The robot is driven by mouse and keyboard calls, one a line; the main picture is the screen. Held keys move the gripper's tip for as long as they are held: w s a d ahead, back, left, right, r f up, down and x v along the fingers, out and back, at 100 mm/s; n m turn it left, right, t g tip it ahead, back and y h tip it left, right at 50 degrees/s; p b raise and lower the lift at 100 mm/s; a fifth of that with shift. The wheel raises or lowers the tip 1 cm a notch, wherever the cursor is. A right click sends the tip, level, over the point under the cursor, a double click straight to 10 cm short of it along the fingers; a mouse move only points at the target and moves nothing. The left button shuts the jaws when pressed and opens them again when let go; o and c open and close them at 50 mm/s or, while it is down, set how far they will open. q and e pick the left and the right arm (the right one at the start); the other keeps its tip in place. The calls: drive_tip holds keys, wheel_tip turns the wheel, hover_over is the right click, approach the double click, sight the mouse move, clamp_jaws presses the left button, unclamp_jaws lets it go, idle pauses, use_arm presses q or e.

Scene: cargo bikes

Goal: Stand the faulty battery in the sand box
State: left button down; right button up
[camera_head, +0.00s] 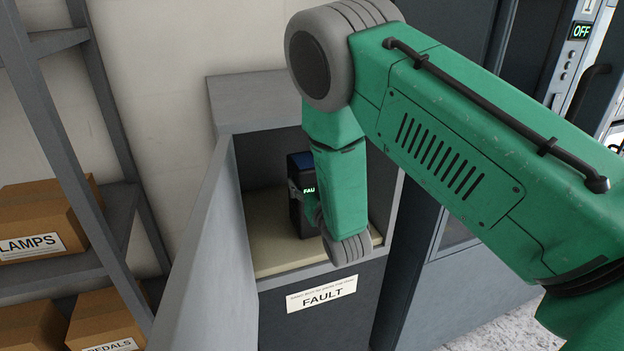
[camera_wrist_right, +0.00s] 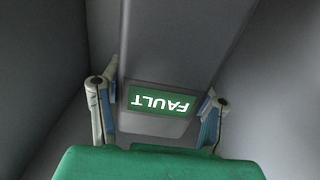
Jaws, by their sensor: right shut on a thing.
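The sand box (camera_head: 330,320) is a grey cabinet labelled FAULT, with its door (camera_head: 205,255) open to the left. Pale sand (camera_head: 275,252) covers its floor. The faulty battery (camera_head: 297,217) is a dark upright block inside the opening, with a green lit display partly hidden by my right arm. In the right wrist view the battery (camera_wrist_right: 180,50) shows its FAULT display upside down. My right gripper (camera_wrist_right: 158,105) has a finger on each side of it and is shut on it. The battery's foot is at the sand; I cannot tell whether it bears on it. My left gripper is not in view.
A grey shelf rack (camera_head: 122,210) with cardboard boxes (camera_head: 40,218) stands left of the open door. A dark cabinet (camera_head: 415,270) stands close on the right. The sand box's side walls and top (camera_head: 250,95) bound the space around my right gripper.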

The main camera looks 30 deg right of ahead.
drive_tip(key=shift+w+a+r, duration=0.15)
drive_tip(key=shift+a, duration=0.05)
drive_tip(key=o, duration=1.4)
drive_tip(key=shift+a+f, duration=0.1)
drive_tip(key=shift+f, duration=0.1)
drive_tip(key=o, duration=0.3)
drive_tip(key=shift+d+f, duration=0.15)
drive_tip(key=shift+d, duration=0.7)
drive_tip(key=shift+a+r, duration=0.2)
drive_tip(key=v, duration=1.2)
drive_tip(key=s+a+f+n+g+y, duration=0.1)
drive_tip(key=s+a+f+g, duration=0.1)
drive_tip(key=s+f+g, duration=0.55)
drive_tip(key=s+a+f+n+g+y, duration=0.15)
drive_tip(key=s+f, duration=0.25)
drive_tip(key=f, duration=0.7)
drive_tip(key=s+a+f+g+y, duration=0.1)
drive_tip(key=s+f+g, duration=0.2)
drive_tip(key=s, duration=0.5)
drive_tip(key=s+a+f+g+y, duration=0.1)
drive_tip(key=s+a+f+g, duration=0.1)
drive_tip(key=s, duration=0.6)
drive_tip(key=f+n+g, duration=0.1)
drive_tip(key=g, duration=0.1)
drive_tip(key=shift+s+f+g+b, duration=0.2)
drive_tip(key=shift+s+g+b, duration=0.1)
drive_tip(key=shift+s+g, duration=0.1)
